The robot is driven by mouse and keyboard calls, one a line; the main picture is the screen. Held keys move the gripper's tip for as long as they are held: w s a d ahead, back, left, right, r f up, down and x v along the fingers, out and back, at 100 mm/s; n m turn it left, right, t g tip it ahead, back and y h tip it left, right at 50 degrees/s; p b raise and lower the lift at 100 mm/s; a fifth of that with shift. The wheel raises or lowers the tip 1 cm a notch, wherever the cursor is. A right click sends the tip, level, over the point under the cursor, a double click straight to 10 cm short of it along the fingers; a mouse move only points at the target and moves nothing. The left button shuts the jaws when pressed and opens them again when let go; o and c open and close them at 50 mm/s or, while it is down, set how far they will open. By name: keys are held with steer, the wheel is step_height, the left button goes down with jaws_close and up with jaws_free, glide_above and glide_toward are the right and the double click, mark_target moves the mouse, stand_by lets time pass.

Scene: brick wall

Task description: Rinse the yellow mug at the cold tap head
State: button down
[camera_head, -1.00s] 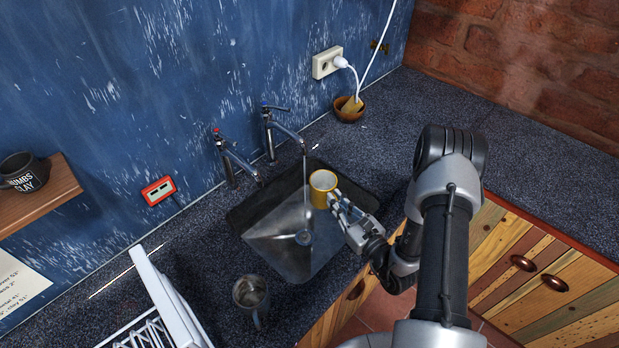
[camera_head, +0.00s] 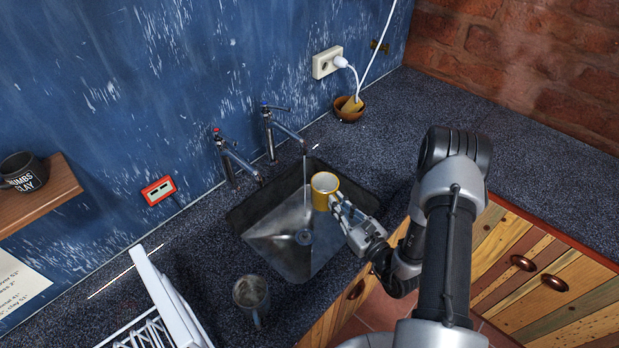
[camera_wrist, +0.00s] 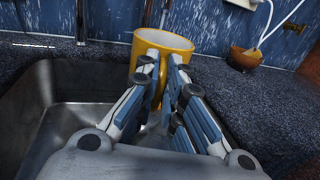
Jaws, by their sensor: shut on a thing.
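The yellow mug (camera_head: 322,201) is upright over the right side of the dark sink (camera_head: 275,262), with its opening facing up. My gripper (camera_head: 337,206) is shut on it from the lower right. In the wrist view the mug (camera_wrist: 163,43) sits between my fingertips (camera_wrist: 161,62), which hide its lower part. The cold tap head (camera_head: 303,148), on the tap with the blue mark, has a thin stream of water (camera_head: 305,172) falling from it. The stream falls just left of the mug, apart from its rim. Whether the mug holds water cannot be seen.
A second tap with a red mark (camera_head: 228,160) stands left. A grey mug (camera_head: 250,292) stands on the counter at the sink's front left, beside a white dish rack (camera_head: 165,300). A brown bowl (camera_head: 348,108) sits at the back under a socket (camera_head: 327,62). The right counter is clear.

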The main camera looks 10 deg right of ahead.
stand_by(0.4)
steer(key=s+d+r+p, duration=0.1)
steer(key=s+r+p, duration=0.2)
steer(key=s+r, duration=0.1)
steer(key=shift+s+d, duration=0.15)
steer(key=shift+s, duration=0.3)
stand_by(0.5)
